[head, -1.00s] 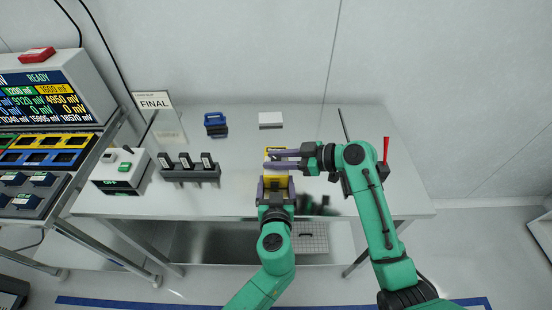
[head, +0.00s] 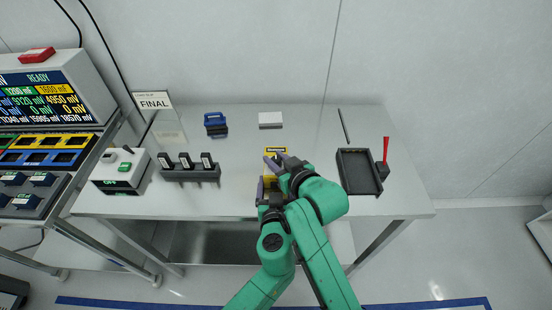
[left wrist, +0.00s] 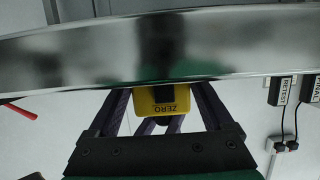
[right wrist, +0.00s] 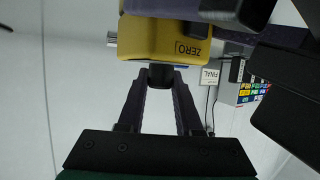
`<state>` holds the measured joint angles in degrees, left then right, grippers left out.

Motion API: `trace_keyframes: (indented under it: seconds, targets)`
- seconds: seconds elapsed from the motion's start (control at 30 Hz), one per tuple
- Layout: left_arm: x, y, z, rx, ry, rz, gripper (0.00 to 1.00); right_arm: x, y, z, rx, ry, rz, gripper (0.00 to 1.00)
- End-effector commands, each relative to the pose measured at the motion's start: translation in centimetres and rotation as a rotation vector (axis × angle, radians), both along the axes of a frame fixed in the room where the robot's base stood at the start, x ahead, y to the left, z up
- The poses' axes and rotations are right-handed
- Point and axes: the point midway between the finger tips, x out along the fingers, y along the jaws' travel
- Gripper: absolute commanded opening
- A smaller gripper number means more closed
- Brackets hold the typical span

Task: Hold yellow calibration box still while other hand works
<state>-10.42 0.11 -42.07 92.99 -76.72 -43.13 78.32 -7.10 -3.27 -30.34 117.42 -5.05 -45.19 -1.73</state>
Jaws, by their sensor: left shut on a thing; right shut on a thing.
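The yellow calibration box (head: 276,151) is near the front middle of the bench, largely covered by my arms in the head view. It shows its ZERO label in the left wrist view (left wrist: 166,107) and the right wrist view (right wrist: 190,48). My left gripper (head: 270,184) is shut on the box, with one finger on each side of it. My right gripper (right wrist: 160,82) is shut on a small black knob (right wrist: 161,74) at the box's edge. In the head view the right gripper (head: 275,158) reaches over the box from the lower right.
A black tray (head: 344,184) with a red-handled tool (head: 386,150) lies to the right. A rack with black modules (head: 190,176) and a white device (head: 122,172) stand left. A blue-handled item (head: 215,122) and a white block (head: 270,120) are behind. Bench between is clear.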

Motion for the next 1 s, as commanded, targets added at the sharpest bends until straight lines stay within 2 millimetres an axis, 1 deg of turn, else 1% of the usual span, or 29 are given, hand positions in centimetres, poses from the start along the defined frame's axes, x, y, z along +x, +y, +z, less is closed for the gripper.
trace_keyframes:
  seconds: [0.03, 0.57, 0.6, 0.67, 1.0]
  targets:
    - [0.01, -0.04, 0.08, 0.000, -0.002, -0.001, 0.49, -0.11, 0.03, -0.35, -0.002, 0.009, -0.011, 0.00]
    - [0.05, -0.03, 0.12, 0.000, -0.003, -0.001, 0.49, -0.11, -0.03, -0.29, -0.005, 0.007, -0.037, 0.00]
    - [0.06, -0.03, 0.13, 0.000, -0.003, -0.001, 0.49, -0.11, -0.03, -0.30, -0.005, 0.007, -0.037, 0.42]
    - [0.06, -0.03, 0.13, 0.000, -0.003, -0.001, 0.49, -0.10, -0.03, -0.26, -0.005, 0.006, -0.037, 0.65]
    - [0.03, -0.03, 0.10, 0.000, -0.002, -0.001, 0.49, -0.28, -0.15, 0.00, -0.004, 0.003, -0.037, 0.65]
